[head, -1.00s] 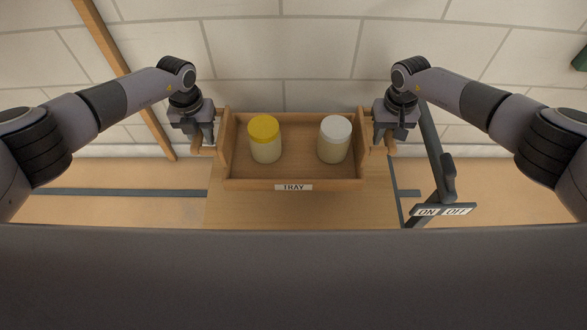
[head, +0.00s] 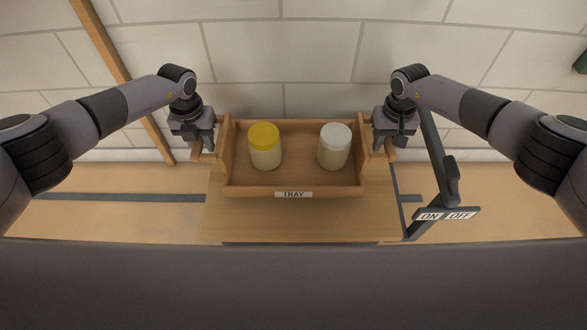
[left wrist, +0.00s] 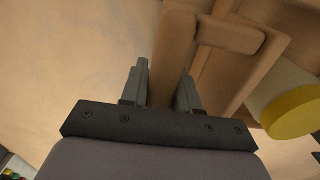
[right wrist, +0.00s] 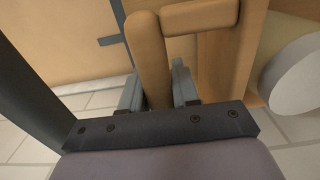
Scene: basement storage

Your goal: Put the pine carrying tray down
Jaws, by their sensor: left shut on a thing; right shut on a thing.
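The pine carrying tray (head: 292,180) is level in the middle of the head view, with a TRAY label on its front. A yellow-lidded jar (head: 264,147) and a white-lidded jar (head: 334,147) stand upright in it. My left gripper (head: 207,150) is shut on the tray's left handle; the handle also shows between the fingers in the left wrist view (left wrist: 172,50). My right gripper (head: 383,148) is shut on the right handle, seen also in the right wrist view (right wrist: 147,50). I cannot tell whether the tray's underside touches the wooden surface (head: 300,218) below.
A dark post with an ON/OFF sign (head: 445,215) stands close to the right of the tray. A wooden pole (head: 120,75) leans at the left against the block wall (head: 290,60). Bare wooden surface shows in front of the tray.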

